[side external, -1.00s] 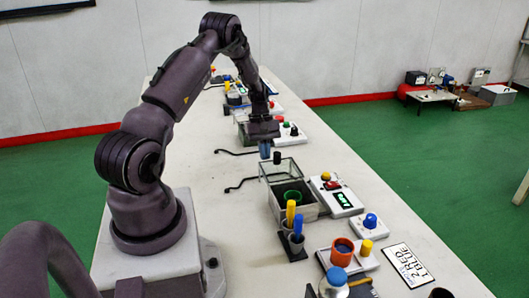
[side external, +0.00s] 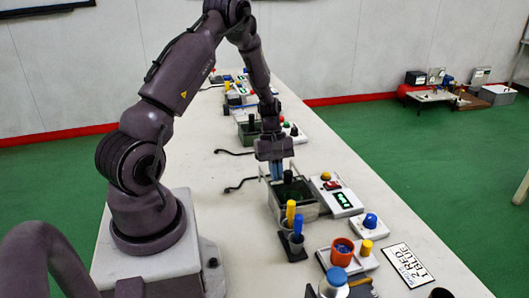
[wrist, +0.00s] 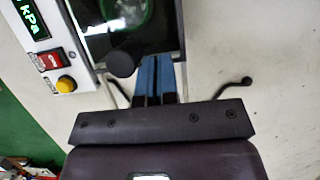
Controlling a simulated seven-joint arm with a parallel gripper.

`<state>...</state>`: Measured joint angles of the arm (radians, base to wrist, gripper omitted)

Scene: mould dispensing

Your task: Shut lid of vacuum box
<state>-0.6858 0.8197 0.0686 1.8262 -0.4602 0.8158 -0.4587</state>
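The vacuum box (side external: 309,210) is a grey open-topped box on the table. Its clear lid (side external: 296,191) with a black knob (side external: 288,176) is down over the top. I cannot tell whether it lies fully flat. A green cup shows through the lid in the wrist view (wrist: 128,12). The knob also shows there (wrist: 122,63). My gripper (side external: 277,178) points down at the box's far edge, its blue fingers close together and empty. In the wrist view, the fingertips (wrist: 157,60) are beside the knob, at the lid's edge; contact is unclear.
A control unit with a green display (side external: 337,194) stands right of the box. A holder with blue and yellow handles (side external: 294,243) stands in front. An orange cup (side external: 342,251) and a blue-button box (side external: 370,224) are nearby. A black hook-shaped cable (side external: 240,185) lies left.

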